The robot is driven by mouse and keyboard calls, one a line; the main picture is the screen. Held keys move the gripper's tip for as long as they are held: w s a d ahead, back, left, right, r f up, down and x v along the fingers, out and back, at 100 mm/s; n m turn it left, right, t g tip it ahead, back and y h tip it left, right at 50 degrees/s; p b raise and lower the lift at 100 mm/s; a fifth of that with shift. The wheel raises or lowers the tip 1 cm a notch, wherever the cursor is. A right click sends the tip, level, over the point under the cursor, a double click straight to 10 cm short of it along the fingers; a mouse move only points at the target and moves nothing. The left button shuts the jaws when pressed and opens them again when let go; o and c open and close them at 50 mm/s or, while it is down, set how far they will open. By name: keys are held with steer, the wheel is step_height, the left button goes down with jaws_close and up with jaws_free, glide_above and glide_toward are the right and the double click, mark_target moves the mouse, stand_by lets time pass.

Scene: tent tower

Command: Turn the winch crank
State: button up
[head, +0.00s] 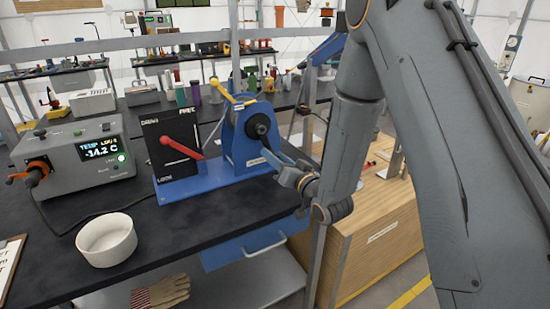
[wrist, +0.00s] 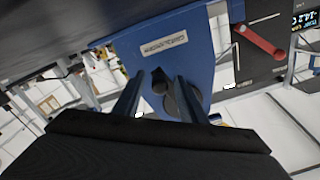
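The blue winch (head: 240,148) stands on the dark bench, with a black round hub (head: 258,126) on its near side. A yellow handle-like piece (head: 228,95) shows at its top left. Contact cannot be told. The crank's grip is not clearly seen. The red lever (wrist: 258,40) also shows there.
A grey temperature box (head: 75,155) stands at left, and a white bowl (head: 106,240) at the bench's front. A blue drawer (head: 243,248) is below the bench edge. A wooden crate (head: 375,225) stands at right under my arm.

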steer(key=b+v, duration=0.1)
steer(key=v, duration=0.6)
steer(key=shift+s+d+b, duration=0.15)
steer(key=shift+s+b, duration=0.2)
steer(key=shift+b, duration=0.05)
